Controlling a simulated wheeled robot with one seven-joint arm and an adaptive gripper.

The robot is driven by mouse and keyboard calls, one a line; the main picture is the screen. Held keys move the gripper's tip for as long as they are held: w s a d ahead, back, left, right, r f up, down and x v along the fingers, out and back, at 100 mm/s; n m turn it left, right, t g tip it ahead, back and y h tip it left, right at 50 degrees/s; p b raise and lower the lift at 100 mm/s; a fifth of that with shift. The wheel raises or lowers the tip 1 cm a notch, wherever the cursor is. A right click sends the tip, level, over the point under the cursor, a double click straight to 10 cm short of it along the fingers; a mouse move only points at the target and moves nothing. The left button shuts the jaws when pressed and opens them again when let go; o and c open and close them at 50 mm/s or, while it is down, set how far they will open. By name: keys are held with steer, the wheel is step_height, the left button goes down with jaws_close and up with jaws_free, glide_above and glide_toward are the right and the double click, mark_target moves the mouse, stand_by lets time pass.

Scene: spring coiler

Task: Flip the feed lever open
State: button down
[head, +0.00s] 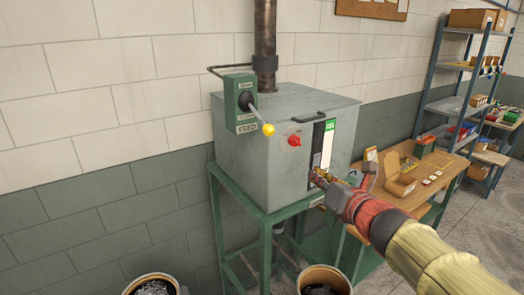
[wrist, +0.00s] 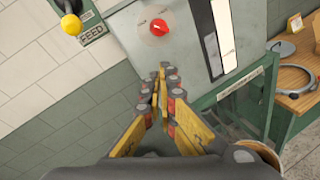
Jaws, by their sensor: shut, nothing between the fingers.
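The feed lever (head: 262,119) is a grey rod with a yellow ball knob, set in a green plate (head: 241,100) marked FEED on the left of the grey machine box (head: 257,165). The rod slants down and to the right across the plate. In the wrist view the yellow knob (wrist: 71,24) is at the upper left, beside the FEED label. My gripper (head: 318,176) is in front of the box's lower right, below and right of the lever and apart from it. In the wrist view its fingers (wrist: 162,78) are together and empty.
A red knob (head: 295,140) and a white and green panel (head: 324,142) are on the box front. A wooden bench (head: 432,180) with boxes stands at right. Two bins (head: 325,274) stand below. Wall space left of the machine is clear.

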mark_target(261, 121)
steer(key=s+a+r+n+y, duration=0.2)
steer(key=a+n, duration=0.4)
steer(key=n, duration=0.3)
steer(key=shift+s+r+y, duration=0.2)
steer(key=shift+r+y, duration=0.25)
steer(key=shift+y, duration=0.25)
steer(key=shift+d, duration=0.1)
steer(key=shift+w, duration=0.1)
steer(key=r+p+x, duration=0.1)
steer(key=x, duration=0.9)
steer(key=shift+s+r+p, duration=0.35)
steer(key=shift+r+p, duration=0.25)
steer(key=shift+s+r+p, duration=0.35)
steer(key=shift+r+p, duration=0.2)
steer(key=shift+r, duration=0.1)
steer(key=shift+s, duration=0.1)
